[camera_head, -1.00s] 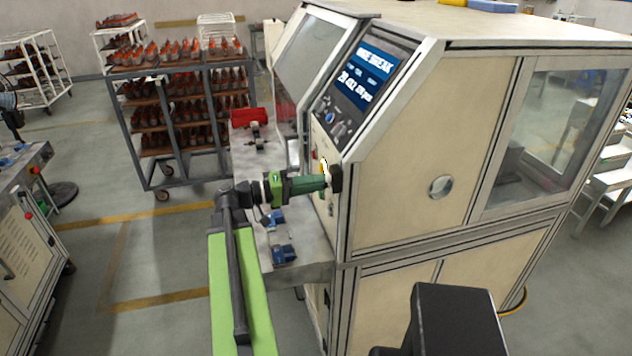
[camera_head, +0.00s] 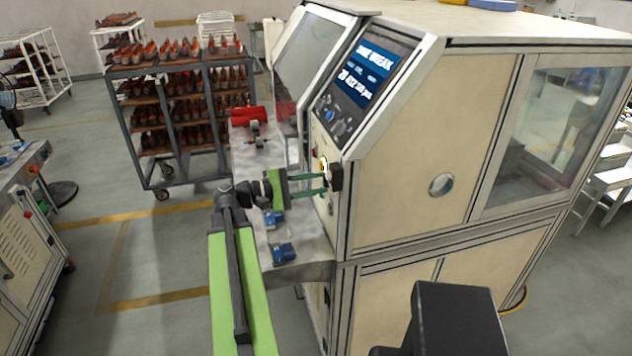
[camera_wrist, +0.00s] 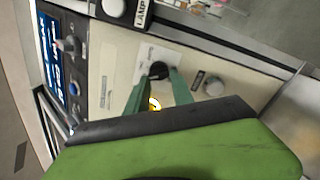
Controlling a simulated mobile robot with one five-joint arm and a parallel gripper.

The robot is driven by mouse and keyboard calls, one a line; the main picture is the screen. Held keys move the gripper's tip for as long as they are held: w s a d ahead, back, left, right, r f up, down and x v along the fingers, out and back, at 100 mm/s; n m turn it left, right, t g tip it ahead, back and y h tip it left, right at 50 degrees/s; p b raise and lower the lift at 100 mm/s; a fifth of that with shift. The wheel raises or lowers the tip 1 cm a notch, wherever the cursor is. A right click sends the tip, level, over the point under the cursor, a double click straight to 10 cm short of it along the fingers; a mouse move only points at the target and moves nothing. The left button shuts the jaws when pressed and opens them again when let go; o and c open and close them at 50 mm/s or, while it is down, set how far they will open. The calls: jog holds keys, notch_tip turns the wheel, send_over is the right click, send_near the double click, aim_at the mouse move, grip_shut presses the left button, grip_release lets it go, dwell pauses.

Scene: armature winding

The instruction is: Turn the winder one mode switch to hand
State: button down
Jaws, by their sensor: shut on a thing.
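The mode switch appears as a black knob (camera_wrist: 158,70) on a pale plate in the wrist view, on the front panel of the cream winder cabinet (camera_head: 440,130). My gripper (camera_wrist: 158,78) has its two green fingers on either side of this knob and is shut on it. In the head view my gripper (camera_head: 325,183) reaches the panel from the left, its fingers one above the other. The fingers hide the knob there, and its pointer and the marks around it cannot be read.
A lit display (camera_head: 368,78) with knobs below it sits above the switch. A grey round knob (camera_wrist: 214,86) is beside it in the wrist view. A yellow ring (camera_wrist: 154,104) shows between the fingers. Blue fixtures (camera_head: 284,252) stand on the ledge below my arm.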

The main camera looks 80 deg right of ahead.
jog(key=shift+a+n, duration=0.1)
jog(key=shift+n, duration=1.3)
jog(key=c, duration=1.1)
grip_release()
jog(key=v, duration=1.7)
jog(key=shift+w, duration=0.25)
jog(key=shift+a, duration=0.1)
